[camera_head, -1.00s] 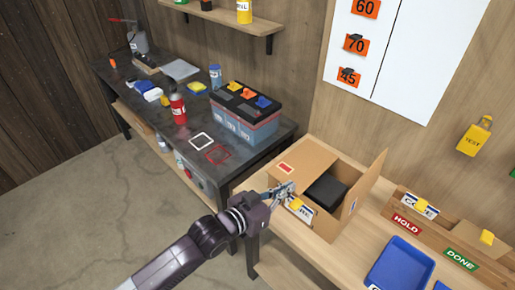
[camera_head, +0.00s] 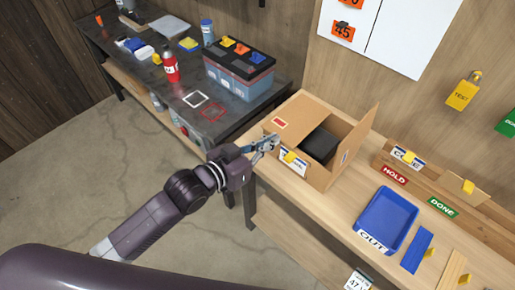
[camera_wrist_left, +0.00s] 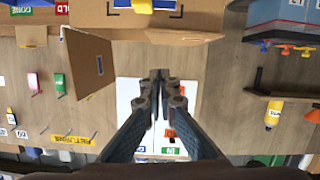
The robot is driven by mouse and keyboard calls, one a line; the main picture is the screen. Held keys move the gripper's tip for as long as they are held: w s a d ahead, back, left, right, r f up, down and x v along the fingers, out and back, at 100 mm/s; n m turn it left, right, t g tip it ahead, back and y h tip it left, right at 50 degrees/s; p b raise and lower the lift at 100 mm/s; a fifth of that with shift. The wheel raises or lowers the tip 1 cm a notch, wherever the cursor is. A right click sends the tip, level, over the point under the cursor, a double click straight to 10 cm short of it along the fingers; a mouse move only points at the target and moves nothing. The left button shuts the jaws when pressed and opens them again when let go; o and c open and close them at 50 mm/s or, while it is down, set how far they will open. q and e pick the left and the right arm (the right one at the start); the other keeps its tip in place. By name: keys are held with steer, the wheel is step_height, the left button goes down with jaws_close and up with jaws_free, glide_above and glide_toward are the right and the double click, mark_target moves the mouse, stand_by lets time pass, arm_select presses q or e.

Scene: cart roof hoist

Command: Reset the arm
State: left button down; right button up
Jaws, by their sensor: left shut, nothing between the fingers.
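My left gripper (camera_head: 270,143) is shut and empty. In the head view it appears at the left edge of an open cardboard box (camera_head: 327,175), close to the box's yellow-tabbed label (camera_head: 291,160). I cannot tell whether it touches the box. In the left wrist view its fingers (camera_wrist_left: 160,92) are together with nothing between them, in front of a white board (camera_wrist_left: 127,100). My left arm reaches in from the lower left. My right gripper is not in view.
The box holds a dark object (camera_head: 319,144) on a wooden bench. A blue tray (camera_head: 362,222) stands right of it. A dark workbench behind bears a battery (camera_head: 240,75) and a red bottle (camera_head: 170,66). The floor at the left is clear.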

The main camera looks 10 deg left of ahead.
arm_select(q)
steer(key=a+f+n+y+b, duration=0.1)
steer(key=a+f+y, duration=0.1)
steer(key=a+f, duration=0.55)
steer(key=a+f+n+y+b, duration=0.15)
steer(key=a+f, duration=0.25)
steer(key=f, duration=0.7)
steer(key=s+a+f+n+g+y+b, duration=0.15)
steer(key=s+a+f, duration=0.25)
steer(key=f, duration=0.7)
steer(key=s+a+f+g+y+b, duration=0.1)
steer(key=s+a+f+g+y, duration=0.25)
steer(key=f, duration=0.75)
steer(key=s+a+f+g, duration=0.2)
steer(key=s+a+f, duration=0.1)
steer(key=s+f, duration=1.15)
steer(key=s+f+g+b, duration=0.1)
steer(key=s+f, duration=0.3)
steer(key=s, duration=0.7)
steer(key=s+d+f+g+b, duration=0.1)
steer(key=s+f+g, duration=0.2)
steer(key=s, duration=0.8)
steer(key=shift+d+f+y, duration=0.25)
steer(key=shift+f+y, duration=0.1)
steer(key=shift+f, duration=0.4)
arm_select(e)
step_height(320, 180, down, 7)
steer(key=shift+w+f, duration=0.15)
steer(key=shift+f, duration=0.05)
